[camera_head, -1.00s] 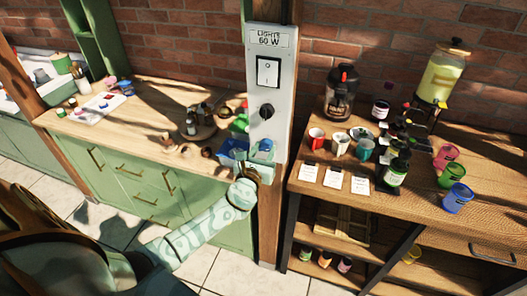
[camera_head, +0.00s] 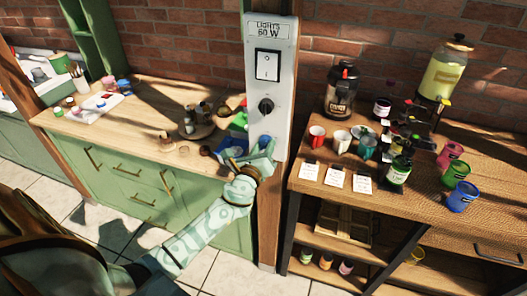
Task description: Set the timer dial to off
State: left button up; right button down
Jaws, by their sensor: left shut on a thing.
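A pale control panel (camera_head: 283,75) is fixed to the wooden post. It carries a label reading "LIGHTS 60 W", a rocker switch (camera_head: 267,66) and a black round knob (camera_head: 266,106) below it. The knob's setting is too small to read, and no timer marking is legible. My left gripper (camera_head: 263,148) is at the panel's lower end, below and apart from the black knob. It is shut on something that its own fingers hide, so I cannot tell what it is. My right gripper is not in view.
A blue container (camera_head: 231,143) and a green item (camera_head: 239,122) stand close left of the panel on the wooden counter (camera_head: 130,129). At right, a table holds mugs, a dark jar (camera_head: 341,92), bottles and a drink dispenser (camera_head: 442,72). Floor in front is clear.

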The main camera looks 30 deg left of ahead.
pick_arm(q)
jog(key=n+b, duration=0.1)
jog(key=n, duration=0.4)
jog(key=shift+n, duration=0.3)
dwell(0.4)
jog(key=o, duration=1)
jog(key=b+v, duration=0.2)
jog(key=v, duration=1.4)
jog(key=shift+s, duration=0.2)
